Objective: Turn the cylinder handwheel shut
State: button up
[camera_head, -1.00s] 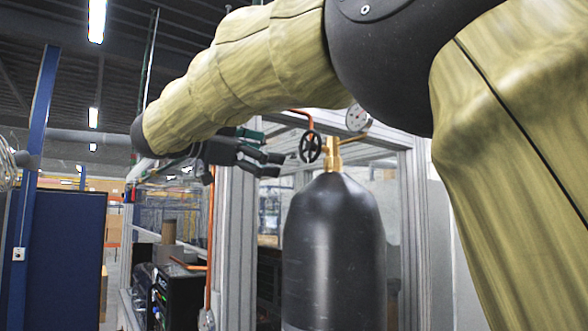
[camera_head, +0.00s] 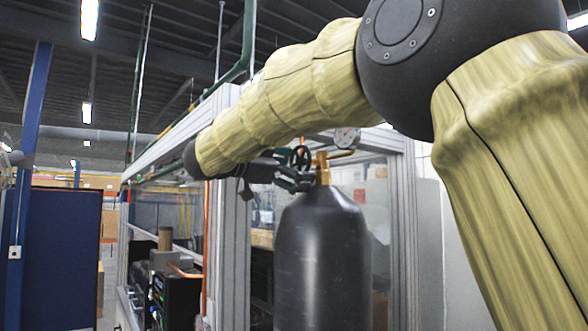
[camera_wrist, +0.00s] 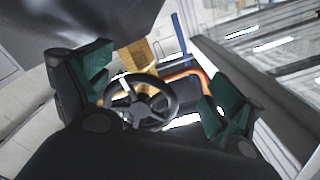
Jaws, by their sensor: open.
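The black handwheel (camera_head: 300,156) sits on the left side of the brass valve (camera_head: 323,168) on top of the dark gas cylinder (camera_head: 322,255). In the head view my gripper (camera_head: 297,178) is right at the wheel and partly overlaps its lower part. In the wrist view the spoked handwheel (camera_wrist: 140,101) lies between the two green-padded fingers of my gripper (camera_wrist: 150,95), which are open. The left finger is close to the rim; the right one is apart from it. Contact cannot be told. The brass valve body (camera_wrist: 137,55) shows behind the wheel.
A pressure gauge (camera_head: 346,138) stands above right of the valve. An orange pipe (camera_wrist: 190,74) runs behind the wheel. A metal-framed glazed enclosure (camera_head: 235,225) stands behind the cylinder. A blue partition (camera_head: 62,255) is at the far left.

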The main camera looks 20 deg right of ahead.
aim_at(303, 158)
jog(key=s, duration=0.1)
jog(key=s+r, duration=0.1)
jog(key=s, duration=0.2)
jog(key=shift+s+d+r, duration=0.2)
jog(key=shift+d+r, duration=0.1)
jog(key=shift+r, duration=0.1)
jog(key=c, duration=0.5)
jog(key=shift+w+a+f, duration=0.25)
jog(key=shift+w, duration=0.3)
jog(key=shift+w+a+f, duration=0.2)
jog(key=shift+w+f, duration=0.05)
jog(key=shift+w, duration=0.25)
jog(key=c, duration=0.5)
jog(key=shift+d+r, duration=0.1)
jog(key=shift+d, duration=0.05)
jog(key=shift+s, duration=0.1)
jog(key=shift+m+b, duration=0.4)
jog(key=shift+b, duration=0.1)
